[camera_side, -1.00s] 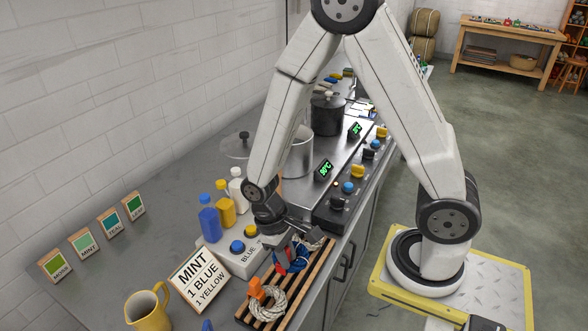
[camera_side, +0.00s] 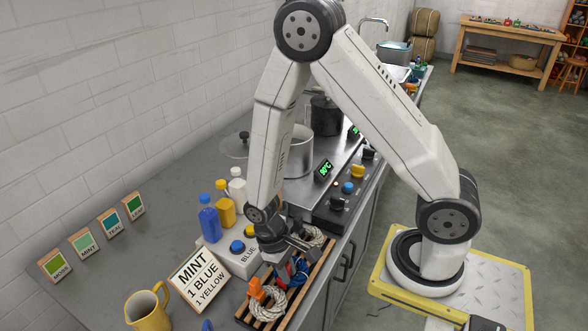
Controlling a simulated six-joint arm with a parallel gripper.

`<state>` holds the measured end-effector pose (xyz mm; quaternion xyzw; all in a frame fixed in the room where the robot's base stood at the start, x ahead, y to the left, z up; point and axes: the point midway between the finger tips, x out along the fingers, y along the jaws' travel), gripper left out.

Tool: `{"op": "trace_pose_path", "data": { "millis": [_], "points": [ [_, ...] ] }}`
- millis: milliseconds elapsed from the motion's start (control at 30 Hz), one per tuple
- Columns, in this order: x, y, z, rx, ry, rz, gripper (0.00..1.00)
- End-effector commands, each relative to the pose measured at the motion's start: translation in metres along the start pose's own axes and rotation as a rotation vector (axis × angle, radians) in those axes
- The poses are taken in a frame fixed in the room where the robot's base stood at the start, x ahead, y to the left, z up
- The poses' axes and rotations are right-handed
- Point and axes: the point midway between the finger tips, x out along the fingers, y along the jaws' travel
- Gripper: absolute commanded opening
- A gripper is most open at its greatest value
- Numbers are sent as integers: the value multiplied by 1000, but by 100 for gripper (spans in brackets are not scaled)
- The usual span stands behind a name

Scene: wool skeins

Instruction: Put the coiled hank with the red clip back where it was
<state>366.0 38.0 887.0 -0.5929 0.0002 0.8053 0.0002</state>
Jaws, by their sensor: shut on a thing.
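The coiled hank with the red clip is mostly hidden under my gripper (camera_side: 288,256); its red clip (camera_side: 281,268) shows just below the fingers. My gripper points down over the slatted wooden rack (camera_side: 288,309) and is shut on this hank. I cannot tell whether the hank touches the slats. A cream hank with an orange clip (camera_side: 256,288) lies at the near end of the rack. Another pale hank (camera_side: 313,237) lies at the far end, partly hidden by my gripper.
A button box (camera_side: 232,258), blue, yellow and white bottles, and a sign reading MINT 1 BLUE 1 YELLOW (camera_side: 198,281) stand left of the rack. A yellow jug (camera_side: 147,310) is at the near left. Pots stand behind. The counter's left middle is clear.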

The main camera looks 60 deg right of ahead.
Motion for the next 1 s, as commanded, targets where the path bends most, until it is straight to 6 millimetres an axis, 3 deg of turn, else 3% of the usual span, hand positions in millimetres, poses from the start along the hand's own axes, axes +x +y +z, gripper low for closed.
{"op": "trace_pose_path", "data": {
  "millis": [533,567,600,667,1000],
  "points": [
    [7,0,-2,0,1,0,0],
    [7,0,-2,0,2,0,29],
    [6,0,-2,0,2,0,42],
    [6,0,-2,0,2,0,58],
    [6,0,-2,0,1,0,58]
  ]
}}
